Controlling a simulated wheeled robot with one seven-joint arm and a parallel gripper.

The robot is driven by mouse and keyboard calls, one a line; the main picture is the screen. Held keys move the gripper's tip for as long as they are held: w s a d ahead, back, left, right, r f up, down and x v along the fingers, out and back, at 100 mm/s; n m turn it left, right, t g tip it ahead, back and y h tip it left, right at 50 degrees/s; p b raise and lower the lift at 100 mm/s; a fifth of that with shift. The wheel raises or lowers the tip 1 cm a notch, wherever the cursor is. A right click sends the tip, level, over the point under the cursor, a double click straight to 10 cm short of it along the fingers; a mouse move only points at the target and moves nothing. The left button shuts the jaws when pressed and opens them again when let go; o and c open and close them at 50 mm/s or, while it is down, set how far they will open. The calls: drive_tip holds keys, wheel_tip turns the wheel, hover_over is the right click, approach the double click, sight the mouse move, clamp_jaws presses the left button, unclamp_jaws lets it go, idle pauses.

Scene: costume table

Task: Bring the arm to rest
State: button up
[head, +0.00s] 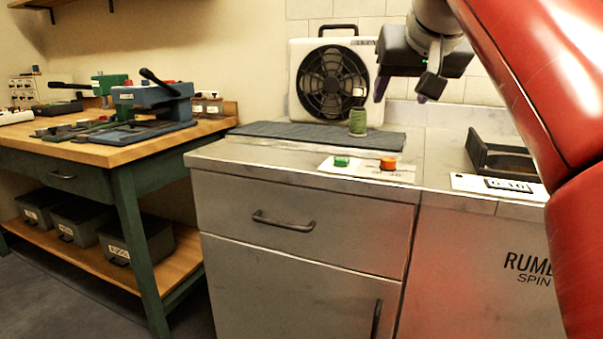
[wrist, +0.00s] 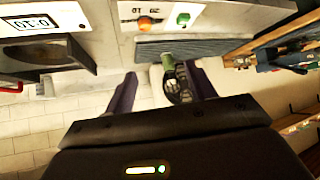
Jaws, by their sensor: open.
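My gripper (head: 407,92) hangs above the metal counter (head: 275,165), in front of the tiled wall and to the right of the fan. Its two dark fingers are spread, with nothing between them. In the wrist view my gripper (wrist: 161,88) also shows open and empty. A small green jar (head: 358,122) stands upright on a dark ribbed mat (head: 285,131), lower and to the left of the fingers in the head view. The wrist view shows the jar (wrist: 168,62) beyond the fingertips, apart from them. My red arm covers the right side of the head view.
A boxed fan (head: 333,82) stands behind the mat. A green button (head: 342,161) and an orange button (head: 388,164) sit at the counter's front. A dark open tray (head: 500,157) and a display (head: 508,185) are at right. A wooden workbench (head: 125,150) with presses stands left.

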drive_tip(key=s+f+g, duration=0.1)
drive_tip(key=s+f, duration=0.5)
drive_tip(key=f, duration=0.6)
drive_tip(key=s+f+g, duration=0.1)
drive_tip(key=s+f, duration=0.6)
drive_tip(key=f, duration=0.6)
drive_tip(key=s+f+g, duration=0.2)
drive_tip(key=s+f, duration=0.5)
drive_tip(key=f, duration=0.6)
drive_tip(key=shift+s+f, duration=0.15)
drive_tip(key=shift+s, duration=0.05)
